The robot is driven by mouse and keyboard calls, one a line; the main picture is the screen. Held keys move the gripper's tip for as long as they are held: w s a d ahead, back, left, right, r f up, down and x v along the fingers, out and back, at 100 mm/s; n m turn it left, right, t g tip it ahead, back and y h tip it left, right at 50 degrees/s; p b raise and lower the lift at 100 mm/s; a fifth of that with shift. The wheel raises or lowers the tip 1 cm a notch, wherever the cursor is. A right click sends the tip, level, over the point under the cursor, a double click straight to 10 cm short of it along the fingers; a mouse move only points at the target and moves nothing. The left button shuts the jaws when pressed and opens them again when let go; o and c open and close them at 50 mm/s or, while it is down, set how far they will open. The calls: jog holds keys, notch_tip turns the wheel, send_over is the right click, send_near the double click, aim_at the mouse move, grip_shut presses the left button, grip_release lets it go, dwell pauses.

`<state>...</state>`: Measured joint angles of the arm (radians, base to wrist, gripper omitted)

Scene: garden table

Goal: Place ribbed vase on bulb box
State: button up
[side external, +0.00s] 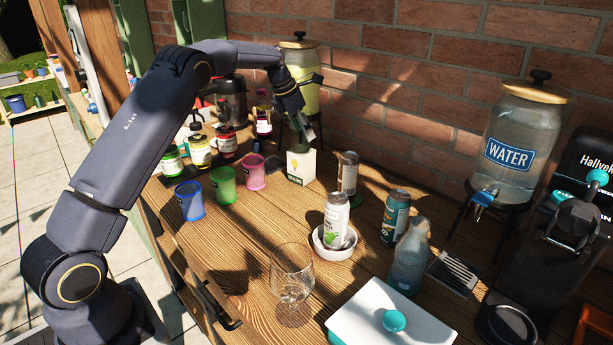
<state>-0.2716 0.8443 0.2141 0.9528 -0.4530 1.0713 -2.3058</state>
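The bulb box (301,166) is a small white and green carton with a bulb picture, standing upright on the wooden table near the brick wall. My gripper (304,133) points down just above the box, at its top edge. Its fingers are small and partly in shadow, so I cannot tell whether they are open or hold something. No vase is clearly identifiable. A grey-blue bottle-shaped vessel (409,260) stands at the front right, apart from my gripper; I cannot tell whether it is ribbed.
A can (336,220) stands in a white bowl (320,242); other cans (396,215) are close by. Blue, green and pink cups (223,184) stand left of the box. A stemmed glass (291,278), white cooler (380,325) and water dispenser (515,140) stand around.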

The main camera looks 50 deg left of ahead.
jog(key=o, duration=0.3)
jog(key=shift+o, duration=0.2)
jog(key=shift+r, duration=0.1)
jog(key=d+v, duration=0.1)
jog(key=v, duration=1.1)
jog(key=s+d+r+m, duration=0.6)
jog(key=s+d+m, duration=0.2)
jog(key=s+m, duration=0.3)
jog(key=s+d+f+m, duration=0.3)
jog(key=s+m, duration=0.4)
jog(key=s, duration=0.1)
jog(key=s+d+f+m, duration=0.3)
jog(key=s+m, duration=0.4)
jog(key=s, duration=0.1)
jog(key=s+d+f+m+t+y, duration=0.1)
jog(key=s+d+f+m, duration=0.2)
jog(key=s+m, duration=0.4)
jog(key=shift+s+d+m, duration=0.4)
jog(key=shift+s+d, duration=0.15)
jog(key=shift+s, duration=0.1)
jog(key=shift+f, duration=0.15)
